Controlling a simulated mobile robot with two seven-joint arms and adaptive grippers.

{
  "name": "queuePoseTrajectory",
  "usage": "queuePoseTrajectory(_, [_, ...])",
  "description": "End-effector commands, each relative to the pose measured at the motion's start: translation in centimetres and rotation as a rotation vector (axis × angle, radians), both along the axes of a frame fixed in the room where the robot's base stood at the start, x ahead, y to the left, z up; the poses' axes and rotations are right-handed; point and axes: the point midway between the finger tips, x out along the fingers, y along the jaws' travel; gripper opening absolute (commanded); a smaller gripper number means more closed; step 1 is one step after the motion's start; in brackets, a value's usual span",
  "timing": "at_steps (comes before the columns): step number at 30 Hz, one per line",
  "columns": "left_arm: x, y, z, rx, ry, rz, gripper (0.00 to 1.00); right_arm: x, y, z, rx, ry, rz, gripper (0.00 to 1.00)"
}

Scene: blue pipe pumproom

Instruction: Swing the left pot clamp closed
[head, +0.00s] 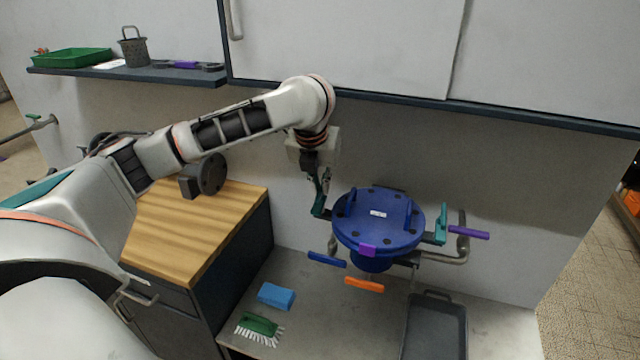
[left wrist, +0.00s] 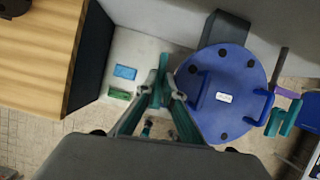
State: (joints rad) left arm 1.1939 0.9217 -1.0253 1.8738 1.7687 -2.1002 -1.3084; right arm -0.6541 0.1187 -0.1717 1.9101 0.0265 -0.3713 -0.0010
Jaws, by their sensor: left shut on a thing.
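The blue pot (head: 372,262) has a round blue lid (head: 380,232) with two raised handles and dark bolts; the lid also shows in the left wrist view (left wrist: 228,115). The teal left pot clamp (head: 318,207) is at the lid's left edge, and it shows in the left wrist view (left wrist: 164,62). My left gripper (head: 322,182) points down from above and is shut on that clamp; its fingertips (left wrist: 161,94) partly hide it. The teal right clamp (head: 441,224) stands upright at the lid's right edge. My right gripper is not in view.
Purple (head: 468,232), orange (head: 364,284) and blue (head: 327,259) valve handles surround the pot. A blue sponge (head: 276,296), a green brush (head: 260,327) and a dark tray (head: 436,325) lie on the grey counter. A wooden worktop (head: 195,225) stands left; wall cabinets hang above.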

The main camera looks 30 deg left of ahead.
Motion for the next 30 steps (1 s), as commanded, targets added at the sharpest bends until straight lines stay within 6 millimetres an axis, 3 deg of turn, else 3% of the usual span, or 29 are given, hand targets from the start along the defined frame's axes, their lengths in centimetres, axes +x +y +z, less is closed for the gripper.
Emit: queuePoseTrajectory(30, [0.68,-0.57,0.15,0.002,-0.003,0.911,0.0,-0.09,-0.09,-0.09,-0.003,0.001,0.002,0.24])
